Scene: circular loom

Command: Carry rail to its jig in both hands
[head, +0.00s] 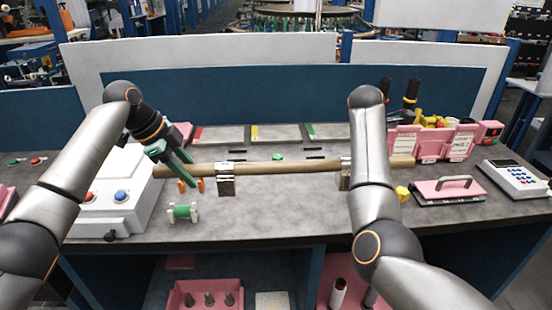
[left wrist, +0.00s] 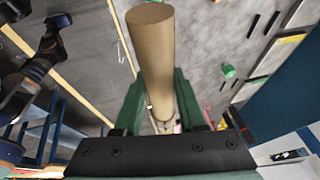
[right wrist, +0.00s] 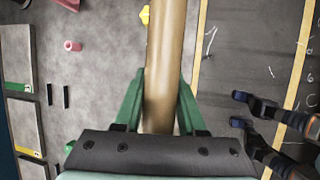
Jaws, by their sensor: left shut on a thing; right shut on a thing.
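The rail is a long tan rod (head: 280,167) lying level across the table's middle in the head view. The jig looks like two metal brackets, one left (head: 227,187) and one right (head: 344,181). The rail crosses at their tops; I cannot tell whether it rests in them or is just above. My left gripper (head: 180,165) is shut on the rail near its left end; the rail (left wrist: 153,60) also runs between its green fingers in the left wrist view. My right gripper (right wrist: 162,105) is shut on the rail in its wrist view; my right arm hides it in the head view.
A white box with buttons (head: 118,205) stands at the left, with a green-ended spool (head: 183,212) near it. At the right are pink bins (head: 432,144), a pink handled plate (head: 447,190), a yellow piece (head: 402,194) and a keypad device (head: 514,177). The front middle tabletop is clear.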

